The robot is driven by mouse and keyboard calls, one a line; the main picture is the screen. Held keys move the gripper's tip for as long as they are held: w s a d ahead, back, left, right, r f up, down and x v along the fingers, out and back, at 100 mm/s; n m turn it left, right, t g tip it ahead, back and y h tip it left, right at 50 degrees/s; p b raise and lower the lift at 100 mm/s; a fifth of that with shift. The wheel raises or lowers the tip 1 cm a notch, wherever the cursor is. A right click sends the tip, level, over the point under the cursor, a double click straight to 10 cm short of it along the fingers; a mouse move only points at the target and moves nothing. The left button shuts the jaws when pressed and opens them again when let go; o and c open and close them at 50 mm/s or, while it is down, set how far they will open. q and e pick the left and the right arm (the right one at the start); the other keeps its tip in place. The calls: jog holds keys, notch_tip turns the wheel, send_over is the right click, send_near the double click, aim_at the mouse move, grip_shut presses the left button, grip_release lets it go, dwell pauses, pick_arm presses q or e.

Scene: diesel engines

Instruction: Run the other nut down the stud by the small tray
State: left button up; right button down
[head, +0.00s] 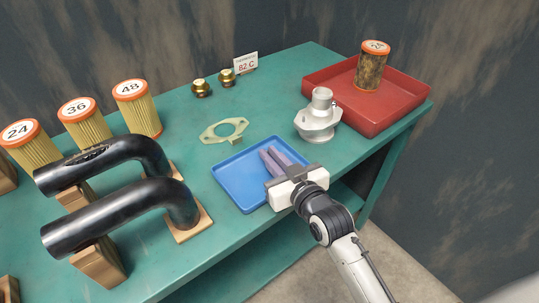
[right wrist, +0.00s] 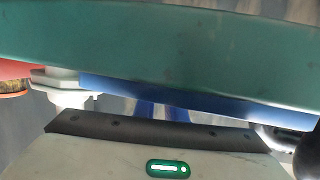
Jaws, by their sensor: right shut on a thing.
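My right gripper (head: 268,151) reaches in from the front right, with its two mauve fingers low over the small blue tray (head: 228,190). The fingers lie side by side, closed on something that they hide. I cannot make out a nut or a stud in either view. In the right wrist view, the blue tray (right wrist: 200,97) shows as a band beyond the pale gripper body, with the fingers (right wrist: 160,110) partly visible. No held thing can be told there. My left gripper is not in view.
A pale green gasket (head: 210,132) lies behind the tray. A silver housing (head: 318,121) stands right of it, near the red tray (head: 417,101) with a dirty filter (head: 371,68). Black pipes (head: 120,212) stand left. Brass fittings (head: 201,88) sit at the back.

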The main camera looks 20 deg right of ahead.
notch_tip(320, 180, up, 15)
jog(key=p, duration=0.3)
jog(key=shift+f, duration=0.15)
dwell(0.4)
